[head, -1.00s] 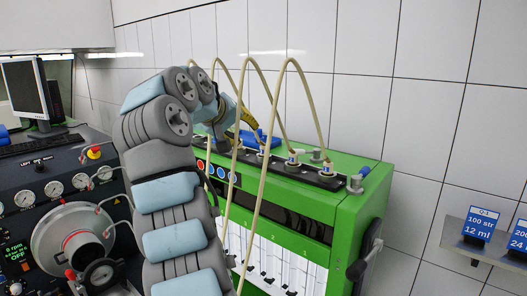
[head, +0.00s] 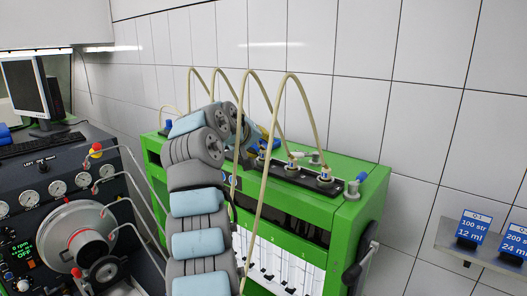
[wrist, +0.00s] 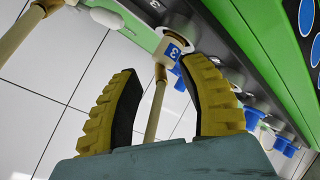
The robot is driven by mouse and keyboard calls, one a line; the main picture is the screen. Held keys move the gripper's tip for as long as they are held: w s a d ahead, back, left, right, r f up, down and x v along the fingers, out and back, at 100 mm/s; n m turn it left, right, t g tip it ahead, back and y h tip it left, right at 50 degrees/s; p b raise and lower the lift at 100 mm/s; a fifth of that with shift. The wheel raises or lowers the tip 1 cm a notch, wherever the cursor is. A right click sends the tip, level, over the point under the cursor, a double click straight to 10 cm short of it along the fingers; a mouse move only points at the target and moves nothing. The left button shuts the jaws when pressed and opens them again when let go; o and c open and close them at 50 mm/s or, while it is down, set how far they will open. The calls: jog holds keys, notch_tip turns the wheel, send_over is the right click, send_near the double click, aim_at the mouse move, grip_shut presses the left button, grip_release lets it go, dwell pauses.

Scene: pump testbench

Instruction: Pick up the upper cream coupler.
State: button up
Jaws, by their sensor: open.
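In the wrist view, a cream coupler with a blue-and-white tag marked 3 (wrist: 171,48) sits at the end of a cream hose (wrist: 152,118). It lies just beyond my gripper (wrist: 160,70), roughly in line with the gap between the two yellow, black-padded fingers. The fingers are open, with the hose running between them and no grip visible. Part of another cream hose end (wrist: 18,32) shows at the upper left. In the head view, couplers (head: 293,167) stand in a row on the green machine; my arm hides my gripper there. I cannot tell which coupler is the upper one.
The green machine (head: 345,215) has a dark rail on top with tall looping cream hoses (head: 312,115) close to my arm. Blue caps (wrist: 284,145) line the rail in the wrist view. A tiled wall (head: 420,100) stands behind; a shelf with blue signs (head: 474,228) is right.

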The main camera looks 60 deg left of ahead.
grip_shut()
dwell(0.5)
